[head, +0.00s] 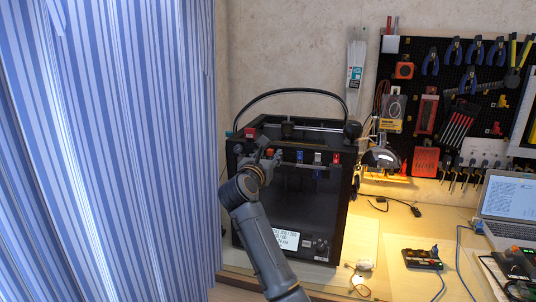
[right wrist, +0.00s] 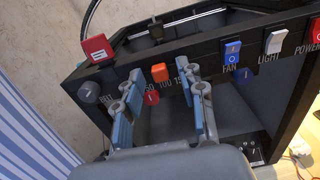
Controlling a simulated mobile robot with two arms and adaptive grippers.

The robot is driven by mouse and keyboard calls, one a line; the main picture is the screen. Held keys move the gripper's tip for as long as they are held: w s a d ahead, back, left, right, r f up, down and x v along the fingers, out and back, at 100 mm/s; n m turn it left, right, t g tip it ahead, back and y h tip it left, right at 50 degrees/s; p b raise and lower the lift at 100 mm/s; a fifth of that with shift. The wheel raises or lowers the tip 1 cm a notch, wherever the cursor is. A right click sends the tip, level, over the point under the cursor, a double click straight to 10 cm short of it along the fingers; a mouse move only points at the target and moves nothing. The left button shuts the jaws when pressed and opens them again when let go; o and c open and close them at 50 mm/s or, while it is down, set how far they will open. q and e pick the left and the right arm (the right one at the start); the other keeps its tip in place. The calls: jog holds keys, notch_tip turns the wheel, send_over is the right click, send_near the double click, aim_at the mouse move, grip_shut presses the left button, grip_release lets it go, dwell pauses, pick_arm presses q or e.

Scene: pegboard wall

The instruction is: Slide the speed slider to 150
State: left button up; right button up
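The speed slider's orange knob (right wrist: 159,72) sits on the black front bar of the printer (head: 352,200), above printed numbers. In the right wrist view it stands about over the 50 and 100 marks; the 150 label is partly hidden by a finger. My right gripper (right wrist: 163,82) is open, with one blue-padded finger on each side of the knob. A gap shows between the knob and each finger. In the head view my right gripper (head: 262,154) is in front of the printer's upper left and partly hides the slider. My left gripper is not in view.
A red block (right wrist: 97,48) and a round dark knob (right wrist: 88,92) are left of the slider. The blue fan switch (right wrist: 232,50) and white light switch (right wrist: 276,41) are to its right. A striped curtain (head: 110,150) hangs left of the printer. A lamp (head: 381,158) stands right.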

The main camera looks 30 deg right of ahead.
jog(key=shift+c, duration=0.2)
grip_shut()
